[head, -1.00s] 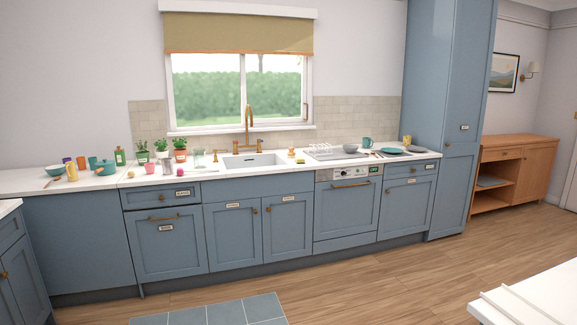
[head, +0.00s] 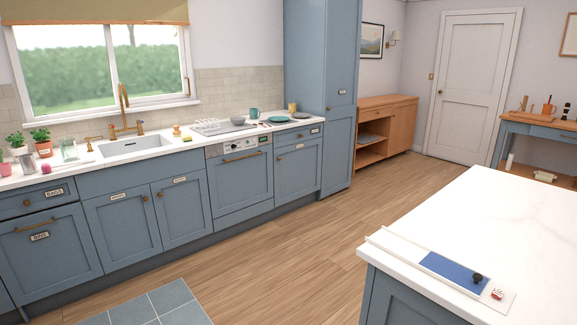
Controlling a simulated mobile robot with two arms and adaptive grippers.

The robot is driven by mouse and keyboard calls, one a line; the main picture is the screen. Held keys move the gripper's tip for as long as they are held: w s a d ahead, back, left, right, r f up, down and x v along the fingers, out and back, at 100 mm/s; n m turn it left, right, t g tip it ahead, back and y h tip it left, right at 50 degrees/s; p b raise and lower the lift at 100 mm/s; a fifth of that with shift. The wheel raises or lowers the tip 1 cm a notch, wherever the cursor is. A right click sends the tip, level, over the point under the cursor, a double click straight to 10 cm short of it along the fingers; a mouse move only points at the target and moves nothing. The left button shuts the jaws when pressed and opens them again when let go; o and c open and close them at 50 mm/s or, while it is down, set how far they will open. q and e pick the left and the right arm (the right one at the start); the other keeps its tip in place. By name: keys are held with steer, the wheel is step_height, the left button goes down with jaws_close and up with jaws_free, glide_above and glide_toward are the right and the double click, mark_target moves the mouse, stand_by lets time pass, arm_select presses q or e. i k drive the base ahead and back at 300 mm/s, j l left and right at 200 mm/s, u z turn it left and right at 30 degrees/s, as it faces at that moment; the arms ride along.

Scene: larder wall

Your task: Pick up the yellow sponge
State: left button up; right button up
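A small yellowish block (head: 187,138) lies on the white worktop just right of the sink (head: 135,147). It looks like the yellow sponge, but it is too small here to be sure. A small tan and orange item (head: 177,131) stands right behind it. Neither of my grippers shows in the head view.
A drying rack (head: 212,127), a teal plate (head: 279,119) and cups stand to the right on the worktop; potted plants stand left. A white island (head: 480,235) with a blue mat (head: 455,272) fills the right foreground. Wooden floor (head: 270,265) between is clear.

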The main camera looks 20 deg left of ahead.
mark_target(186, 137)
steer(key=i+j, duration=0.3)
steer(key=j, duration=0.15)
steer(key=i+j, duration=0.3)
steer(key=j, duration=0.2)
steer(key=i+j, duration=0.3)
steer(key=j, duration=0.15)
steer(key=i+j, duration=0.3)
steer(key=j, duration=0.2)
steer(key=i+j, duration=0.3)
steer(key=j, duration=0.15)
steer(key=i+j, duration=0.3)
steer(key=j, duration=0.15)
steer(key=i+j, duration=0.3)
steer(key=j, duration=0.2)
steer(key=i+j, duration=0.3)
steer(key=j, duration=0.15)
steer(key=z, duration=0.05)
